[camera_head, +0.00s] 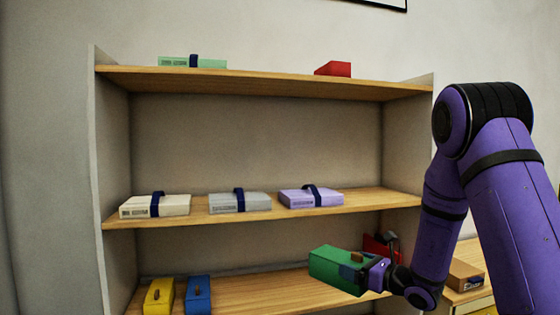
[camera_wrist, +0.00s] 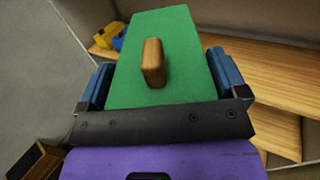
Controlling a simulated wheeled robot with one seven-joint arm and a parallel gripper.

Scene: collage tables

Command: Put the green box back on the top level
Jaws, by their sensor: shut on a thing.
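The green box (camera_head: 335,268) with a wooden knob is held by my gripper (camera_head: 368,272) in front of the shelf unit, at about the height of the lowest visible board. In the wrist view the green box (camera_wrist: 165,50) lies between the two blue fingers of my gripper (camera_wrist: 160,78), which is shut on its sides. The top level (camera_head: 240,79) of the shelf is a wooden board. It carries a light green strapped box (camera_head: 175,62) at the left and a red box (camera_head: 333,69) at the right, with bare board between them.
The middle board (camera_head: 370,198) holds a cream box (camera_head: 135,206), a grey box (camera_head: 225,202) and a lilac box (camera_head: 297,198). The lower board (camera_head: 250,293) holds a yellow box (camera_head: 157,297), a blue box (camera_head: 198,292) and a partly hidden red box (camera_head: 374,246). A brown box (camera_head: 466,277) stands at the right.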

